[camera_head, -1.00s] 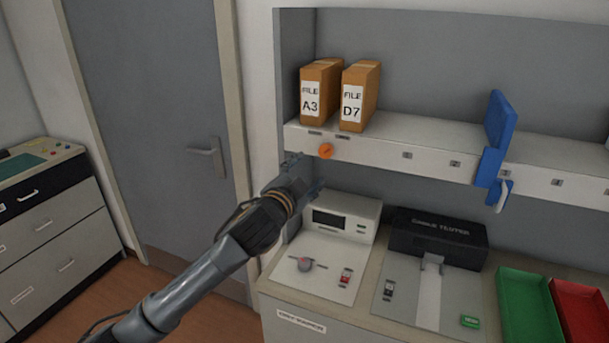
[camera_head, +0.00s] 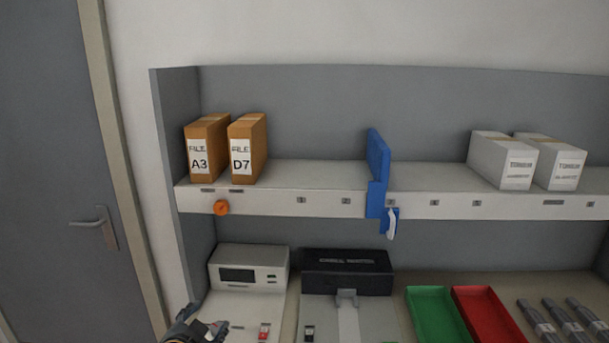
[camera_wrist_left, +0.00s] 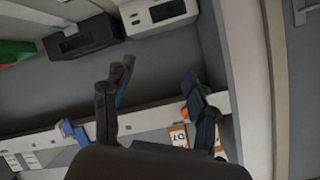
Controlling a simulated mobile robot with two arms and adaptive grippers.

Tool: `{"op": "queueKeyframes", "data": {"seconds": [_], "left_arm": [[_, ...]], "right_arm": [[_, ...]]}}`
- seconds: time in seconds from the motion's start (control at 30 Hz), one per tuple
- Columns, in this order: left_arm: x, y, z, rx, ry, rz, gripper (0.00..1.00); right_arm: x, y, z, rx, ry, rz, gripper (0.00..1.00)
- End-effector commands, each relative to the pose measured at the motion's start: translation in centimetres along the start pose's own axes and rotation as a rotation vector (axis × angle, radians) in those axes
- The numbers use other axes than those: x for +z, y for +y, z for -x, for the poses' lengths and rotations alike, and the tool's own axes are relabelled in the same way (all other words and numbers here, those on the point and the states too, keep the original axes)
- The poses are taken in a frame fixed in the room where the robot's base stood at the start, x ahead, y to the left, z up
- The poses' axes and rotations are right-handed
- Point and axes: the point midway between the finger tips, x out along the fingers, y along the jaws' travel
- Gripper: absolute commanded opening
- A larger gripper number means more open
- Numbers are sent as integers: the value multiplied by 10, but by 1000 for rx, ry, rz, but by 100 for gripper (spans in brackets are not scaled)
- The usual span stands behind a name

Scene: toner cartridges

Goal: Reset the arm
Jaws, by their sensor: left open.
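My left gripper (camera_head: 205,328) shows at the bottom edge of the head view, in front of the white device with a dark display (camera_head: 248,268). Most of the left arm is cut off by the frame. In the left wrist view the two dark fingers (camera_wrist_left: 158,84) are spread apart with nothing between them. That view is turned over, with the shelf edge and an orange knob behind the fingers. My right gripper is in neither view.
A shelf (camera_head: 300,203) holds two brown file boxes (camera_head: 205,150), a blue divider (camera_head: 378,175) and two toner boxes (camera_head: 502,160). Below are a black tester (camera_head: 346,272), a green tray (camera_head: 412,300), a red tray (camera_head: 460,300) and dark cylinders. A grey door (camera_head: 45,170) is at left.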

Motion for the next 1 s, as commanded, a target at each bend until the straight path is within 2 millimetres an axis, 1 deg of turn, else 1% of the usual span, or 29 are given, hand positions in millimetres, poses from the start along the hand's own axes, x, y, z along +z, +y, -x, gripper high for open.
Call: {"op": "queueKeyframes", "data": {"seconds": [0.03,0.07,0.1,0.17,0.2,0.3,0.4,0.5,0.73,0.8,0.97,1.0], "left_arm": [[31,27,14,51,-76,54,58],[48,39,23,76,-123,82,58],[70,56,36,109,-186,119,58],[100,77,57,151,-275,170,58],[117,89,71,174,-331,199,58],[150,112,102,220,-446,258,58],[176,129,131,256,-543,305,58],[196,143,158,285,-629,343,58],[232,167,218,336,-810,421,58],[247,177,202,337,-814,415,58],[280,201,176,344,-828,411,58],[289,208,170,346,-832,410,58]], "right_arm": [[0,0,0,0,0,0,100],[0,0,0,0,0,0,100],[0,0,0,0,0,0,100],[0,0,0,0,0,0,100],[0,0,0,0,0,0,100],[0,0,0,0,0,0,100],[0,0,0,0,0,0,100],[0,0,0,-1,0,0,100],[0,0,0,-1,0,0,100],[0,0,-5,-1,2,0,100],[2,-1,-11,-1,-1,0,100],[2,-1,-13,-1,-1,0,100]]}}
